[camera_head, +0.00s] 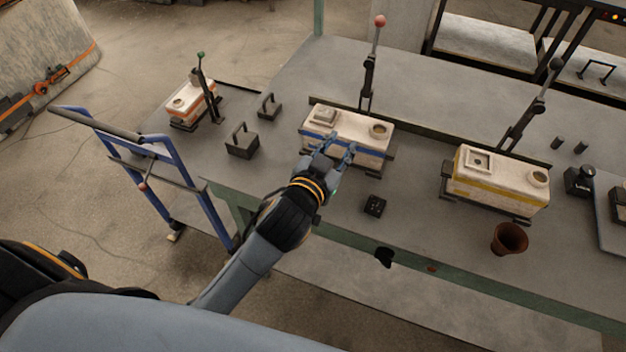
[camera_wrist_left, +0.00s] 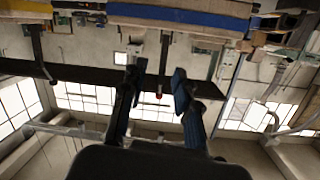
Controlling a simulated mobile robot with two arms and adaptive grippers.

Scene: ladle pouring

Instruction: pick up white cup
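I cannot make out a white cup in either view. The only cup-shaped thing is a reddish-brown cup (camera_head: 509,239), upright near the table's front edge at the right in the head view. My left gripper (camera_head: 338,155) is at the front of a cream box with a blue stripe (camera_head: 369,137); I cannot tell if it touches. In the left wrist view its two fingers (camera_wrist_left: 156,92) are apart with nothing between them, and the blue-striped box (camera_wrist_left: 190,18) crosses the top. My right gripper does not show.
On the grey table (camera_head: 440,95) stand a yellow-striped box (camera_head: 510,185), an orange-striped box (camera_head: 190,102), black weights with handles (camera_head: 242,142) and a small black block (camera_head: 375,206). Upright levers (camera_head: 371,65) rise behind the boxes. A blue cart (camera_head: 150,165) stands at the left.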

